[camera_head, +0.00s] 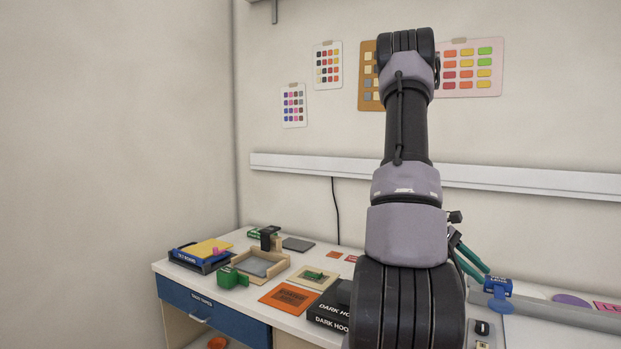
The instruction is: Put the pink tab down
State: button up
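A flat pink piece with lettering (607,306) lies at the far right, cut by the picture edge. My arm rises through the middle of the picture and bends at the top.
The white bench (240,298) carries a wooden frame (273,269), green blocks (229,277), an orange sheet (289,298) and black boxes (328,311). My arm hides the bench's middle.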

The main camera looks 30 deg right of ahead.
jog(key=w+a+r+m+t+y, duration=0.1)
jog(key=w+a+r+t, duration=0.3)
jog(key=a, duration=0.7)
jog(key=w+a+r+m+t+y, duration=0.2)
jog(key=w+a+r+t, duration=0.2)
jog(key=a+r, duration=0.5)
jog(key=w+a+r+m+t+y, duration=0.1)
jog(key=w+a+r+t, duration=0.3)
jog(key=a, duration=1)
notch_tip(320, 180, up, 3)
jog(key=shift+a+f+m+y, duration=0.1)
jog(key=shift+a+m+y, duration=0.15)
jog(key=shift+m+y, duration=0.2)
jog(key=shift+o, duration=0.7)
jog(key=s+a+r+t+y, duration=0.2)
jog(key=a+r, duration=0.3)
jog(key=a, duration=0.5)
jog(key=shift+s+r+t+y, duration=0.3)
jog(key=shift+t+y, duration=0.15)
jog(key=shift+t, duration=0.35)
jog(key=shift+a+r+m, duration=0.1)
jog(key=shift+a+m, duration=0.15)
jog(key=shift+s, duration=0.1)
